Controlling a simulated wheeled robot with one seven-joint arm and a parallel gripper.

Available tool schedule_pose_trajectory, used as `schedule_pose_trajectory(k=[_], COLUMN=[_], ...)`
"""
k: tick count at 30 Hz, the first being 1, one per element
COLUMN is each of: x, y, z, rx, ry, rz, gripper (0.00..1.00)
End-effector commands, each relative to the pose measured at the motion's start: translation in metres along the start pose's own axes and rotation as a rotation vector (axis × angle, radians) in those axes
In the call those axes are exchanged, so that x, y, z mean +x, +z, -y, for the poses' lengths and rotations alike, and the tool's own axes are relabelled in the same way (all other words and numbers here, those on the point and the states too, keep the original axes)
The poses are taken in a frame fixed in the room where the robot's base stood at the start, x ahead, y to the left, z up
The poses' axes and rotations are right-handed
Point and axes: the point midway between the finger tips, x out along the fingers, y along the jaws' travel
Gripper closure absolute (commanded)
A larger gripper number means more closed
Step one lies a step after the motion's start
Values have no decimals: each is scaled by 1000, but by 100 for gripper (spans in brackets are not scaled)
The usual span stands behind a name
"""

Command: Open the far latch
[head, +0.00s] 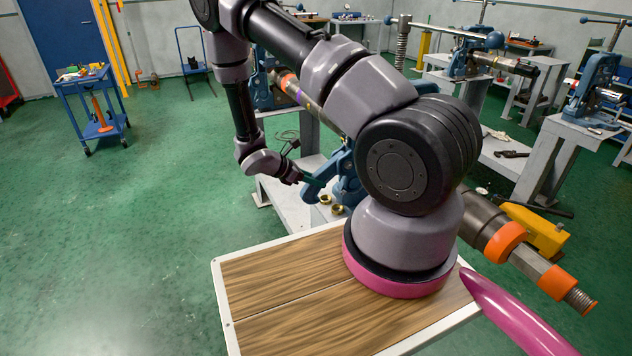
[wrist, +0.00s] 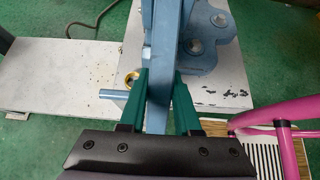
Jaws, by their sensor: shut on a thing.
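The latch is a blue metal bar (wrist: 166,28) standing upright between my fingers in the wrist view. My gripper (wrist: 160,78) has two green fingers, one on each side of the bar, and is shut on it. In the head view, my gripper (head: 314,184) reaches the lower front of the blue vise (head: 345,186), largely hidden behind my arm. A blue plate with bolt holes (wrist: 207,35) stands just right of the bar. A short light-blue pin (wrist: 114,94) sticks out left of it.
A white bench (head: 278,192) carries the vise, with brass rings (head: 337,209) on it. A long pipe with orange bands (head: 506,240) runs behind my arm. A yellow block (head: 537,230) lies at right.

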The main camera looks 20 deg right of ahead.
Motion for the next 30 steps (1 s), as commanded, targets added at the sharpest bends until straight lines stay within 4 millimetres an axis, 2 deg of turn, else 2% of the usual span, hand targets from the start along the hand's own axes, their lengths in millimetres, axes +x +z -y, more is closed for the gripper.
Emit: schedule_pose_trajectory(k=[2,3,5,6,17,20,30], x=[-1,-1,0,0,-5,-17,-84], y=[0,0,0,0,0,0,-1], z=[-1,-1,-1,-1,-1,-1,-1], rx=[-1,-1,-1,-1,1,1,1], ry=[3,3,2,2,2,3,5], rz=[-1,-1,-1,0,1,-1,-2], gripper=[100,65,42,39,39,39,39])
